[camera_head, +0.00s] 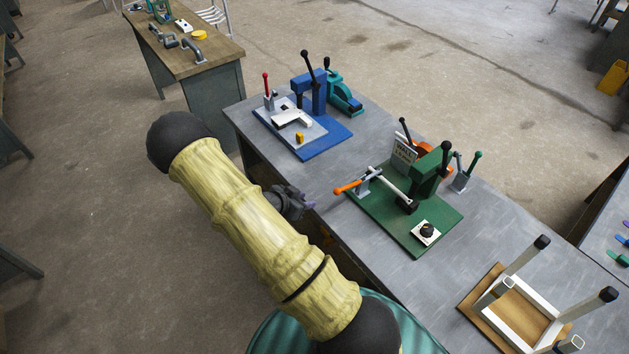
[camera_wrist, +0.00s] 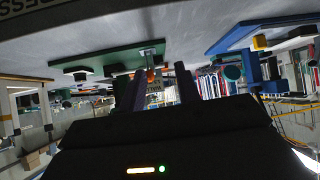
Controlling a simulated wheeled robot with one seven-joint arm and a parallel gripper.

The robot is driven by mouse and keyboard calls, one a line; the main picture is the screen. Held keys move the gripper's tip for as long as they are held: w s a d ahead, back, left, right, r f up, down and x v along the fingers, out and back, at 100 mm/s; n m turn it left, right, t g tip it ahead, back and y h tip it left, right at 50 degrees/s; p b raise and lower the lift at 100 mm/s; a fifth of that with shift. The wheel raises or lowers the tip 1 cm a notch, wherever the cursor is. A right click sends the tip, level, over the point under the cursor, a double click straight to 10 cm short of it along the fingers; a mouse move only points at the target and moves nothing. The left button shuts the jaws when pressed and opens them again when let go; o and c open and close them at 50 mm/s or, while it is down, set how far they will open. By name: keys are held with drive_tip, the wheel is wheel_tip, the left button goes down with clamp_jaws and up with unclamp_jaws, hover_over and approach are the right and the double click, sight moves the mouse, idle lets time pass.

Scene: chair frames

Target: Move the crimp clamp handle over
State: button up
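A clamp with an orange handle (camera_head: 350,187) stands on the green baseplate (camera_head: 425,242) of the green fixture. The handle lies low and points left, toward the bench's near edge. I cannot read a label naming it as the crimp clamp. My gripper (camera_head: 308,200) is at the near edge of the bench, left of and a little short of the handle, apart from it. In the wrist view, which appears upside down, its two purple fingers (camera_wrist: 162,72) stand apart with nothing held. The orange handle (camera_wrist: 150,76) shows between them, farther off. My arm hides part of the bench front.
A blue fixture (camera_head: 325,140) with a red-handled clamp (camera_head: 266,88) stands farther back on the bench. Black-knobbed levers rise from both fixtures. A chair frame (camera_head: 520,305) lies on a wooden board at right. Bare grey bench top (camera_head: 335,165) separates the fixtures.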

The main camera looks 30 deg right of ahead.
drive_tip(key=s+d+r+h, duration=0.1)
drive_tip(key=d+r+m+g+h+p, duration=0.1)
drive_tip(key=shift+s+d, duration=0.4)
drive_tip(key=shift+d+f, duration=0.1)
drive_tip(key=shift+d, duration=0.05)
drive_tip(key=b, duration=0.3)
approach(347, 187)
drive_tip(key=d+f, duration=0.1)
drive_tip(key=f, duration=0.1)
drive_tip(key=d+f, duration=0.1)
drive_tip(key=shift+w+d+f, duration=0.25)
drive_tip(key=shift+w+d, duration=0.05)
drive_tip(key=shift+d+f, duration=0.1)
drive_tip(key=shift+d, duration=0.2)
drive_tip(key=shift+c, duration=0.2)
drive_tip(key=shift+w, duration=0.1)
drive_tip(key=c, duration=0.5)
